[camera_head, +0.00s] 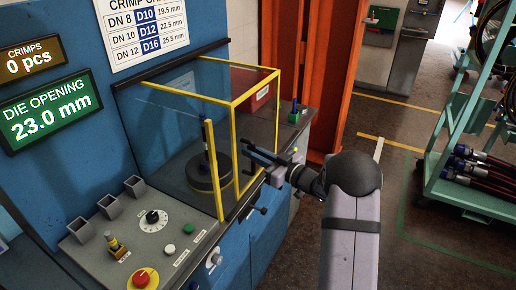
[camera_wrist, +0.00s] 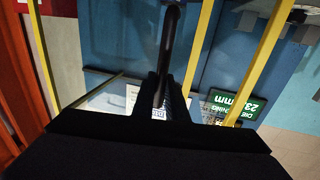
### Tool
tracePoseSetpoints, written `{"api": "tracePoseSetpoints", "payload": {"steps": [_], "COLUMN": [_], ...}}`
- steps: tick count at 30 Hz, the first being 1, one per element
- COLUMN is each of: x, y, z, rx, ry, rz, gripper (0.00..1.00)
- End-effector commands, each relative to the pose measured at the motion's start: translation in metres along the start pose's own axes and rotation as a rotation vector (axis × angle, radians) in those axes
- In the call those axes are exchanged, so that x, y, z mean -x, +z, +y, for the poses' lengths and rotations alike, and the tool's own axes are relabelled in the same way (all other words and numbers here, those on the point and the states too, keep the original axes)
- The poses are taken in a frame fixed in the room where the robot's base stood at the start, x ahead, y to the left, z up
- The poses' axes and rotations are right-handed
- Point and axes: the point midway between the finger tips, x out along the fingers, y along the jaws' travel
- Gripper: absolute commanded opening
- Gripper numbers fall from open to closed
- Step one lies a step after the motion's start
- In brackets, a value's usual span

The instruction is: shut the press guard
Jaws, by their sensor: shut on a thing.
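The press guard has a yellow frame (camera_head: 234,140) with clear panels and stands around the dark round die block (camera_head: 208,174) on the blue press. Its yellow bars also show in the wrist view (camera_wrist: 202,45). My gripper (camera_head: 256,157) reaches in from the right and is at the guard's front right side. In the wrist view its jaws (camera_wrist: 164,92) are shut around a dark bar (camera_wrist: 171,40), which looks like the guard's handle. The head view does not show the grip clearly. How far the guard stands open is hard to tell.
The control panel (camera_head: 125,240) has grey square tubes, a dial (camera_head: 152,218) and a red button (camera_head: 143,279). Displays read 0 pcs and 23.0 mm. An orange post (camera_head: 325,80) stands behind, and a hose rack (camera_head: 470,150) at right. The floor between is clear.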

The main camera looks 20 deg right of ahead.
Motion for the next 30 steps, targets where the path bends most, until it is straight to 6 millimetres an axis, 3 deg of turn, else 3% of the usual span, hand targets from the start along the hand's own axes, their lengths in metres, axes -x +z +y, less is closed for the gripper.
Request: {"api": "tracePoseSetpoints", "payload": {"steps": [13,26,27,29,30], "x": [0.014,0.017,0.017,0.017,0.017], "y": [0.0,0.0,0.0,0.0,0.0], "z": [-0.076,-0.086,-0.087,-0.086,-0.086], "rx": [0.0,0.0,0.0,0.0,0.0], "ry": [-0.003,-0.006,-0.007,-0.007,-0.006], "rz": [0.001,0.001,0.001,0.001,0.001], "gripper": [0.0,0.0,0.19,0.31,0.31]}}
